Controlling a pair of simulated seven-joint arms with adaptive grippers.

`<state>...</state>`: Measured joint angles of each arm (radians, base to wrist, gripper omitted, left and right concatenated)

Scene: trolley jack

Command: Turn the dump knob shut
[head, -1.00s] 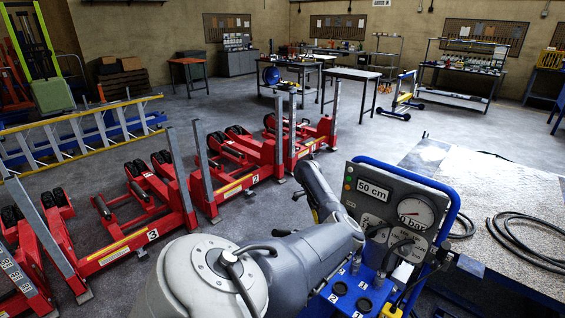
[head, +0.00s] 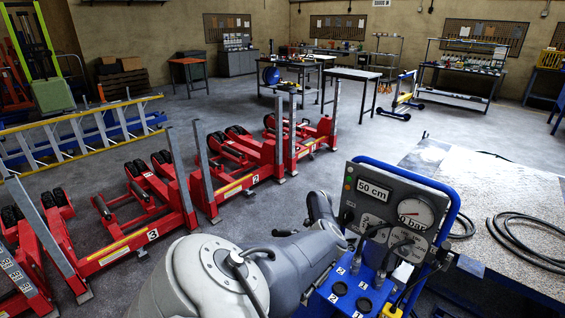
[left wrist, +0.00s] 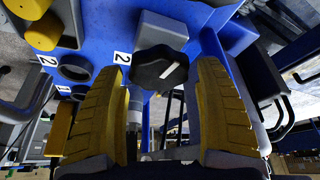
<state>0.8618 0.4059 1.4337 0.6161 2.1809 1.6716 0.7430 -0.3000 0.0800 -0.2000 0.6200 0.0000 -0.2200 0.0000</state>
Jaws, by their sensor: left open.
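The dump knob (left wrist: 158,66) is a black lobed knob with a white mark, on the blue pump unit, in the upper middle of the left wrist view. My left gripper (left wrist: 160,82) is open, its yellow-padded fingers on either side of the knob with visible gaps. Whether the fingertips reach past the knob's face I cannot tell. In the head view my left arm crosses the lower middle towards the unit, and its fingers and the knob are hidden. The unit's grey panel (head: 367,220) shows "50 cm" and a round gauge (head: 415,214) reading 0 bar. My right gripper is out of view.
Black hoses with numbered ports (head: 340,288) and a blue tube frame (head: 452,205) crowd the unit. Red jacks (head: 140,230) stand in a row to the left. A table with a coiled hose (head: 530,245) stands at right. Open floor lies beyond.

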